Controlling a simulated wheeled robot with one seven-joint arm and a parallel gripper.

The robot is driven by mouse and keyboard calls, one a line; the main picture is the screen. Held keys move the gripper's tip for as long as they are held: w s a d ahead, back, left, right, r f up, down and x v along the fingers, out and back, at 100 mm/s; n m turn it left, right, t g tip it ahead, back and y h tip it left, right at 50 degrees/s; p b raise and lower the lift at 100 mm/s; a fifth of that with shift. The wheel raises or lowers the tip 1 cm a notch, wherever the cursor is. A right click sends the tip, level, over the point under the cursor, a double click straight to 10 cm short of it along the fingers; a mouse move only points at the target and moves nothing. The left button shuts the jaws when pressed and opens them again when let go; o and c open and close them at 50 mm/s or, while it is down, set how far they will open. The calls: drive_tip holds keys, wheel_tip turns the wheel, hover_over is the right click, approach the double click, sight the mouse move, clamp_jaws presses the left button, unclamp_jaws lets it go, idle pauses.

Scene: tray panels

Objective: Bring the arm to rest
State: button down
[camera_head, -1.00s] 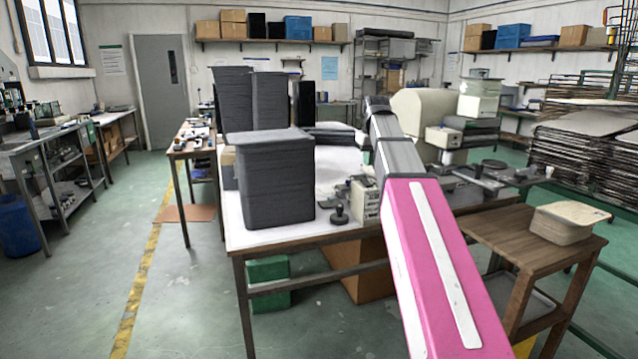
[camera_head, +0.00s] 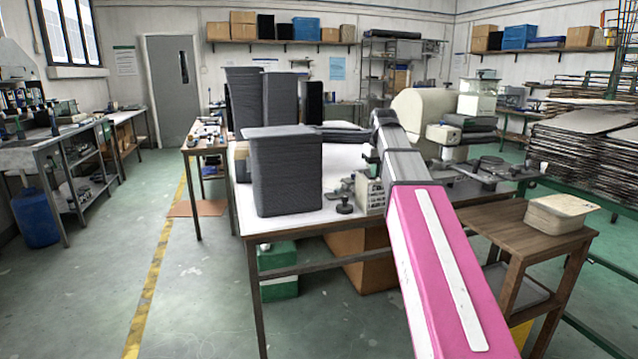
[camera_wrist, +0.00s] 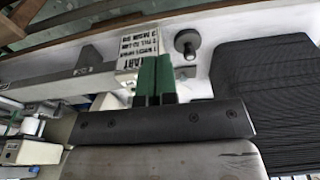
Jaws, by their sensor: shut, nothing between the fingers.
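My arm reaches from the lower right of the head view over the white-topped table (camera_head: 262,226), with a pink link nearest and grey links beyond. My gripper (camera_wrist: 155,80) shows in the wrist view as two green fingers side by side, closed together with nothing between them. In the head view the gripper is mostly hidden or too small to make out.
A stack of dark panels (camera_head: 285,175) stands left of my arm, with taller stacks (camera_head: 245,105) behind. A black knob (camera_head: 344,205) sits close by. A wooden side table (camera_head: 490,228) holding a pale tray stack (camera_head: 560,213) is at right. The floor at left is open.

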drive_tip(key=s+f+m, duration=0.1)
drive_tip(key=s+f, duration=0.6)
drive_tip(key=f, duration=0.6)
drive_tip(key=s+f+m+g, duration=0.1)
drive_tip(key=s+f, duration=0.6)
drive_tip(key=f, duration=0.7)
drive_tip(key=s+f+m, duration=0.1)
drive_tip(key=s+f, duration=0.5)
drive_tip(key=f, duration=0.8)
drive_tip(key=shift+s+f+g, duration=0.2)
drive_tip(key=shift+s+g, duration=0.1)
drive_tip(key=shift+s, duration=0.1)
drive_tip(key=shift+w, duration=0.1)
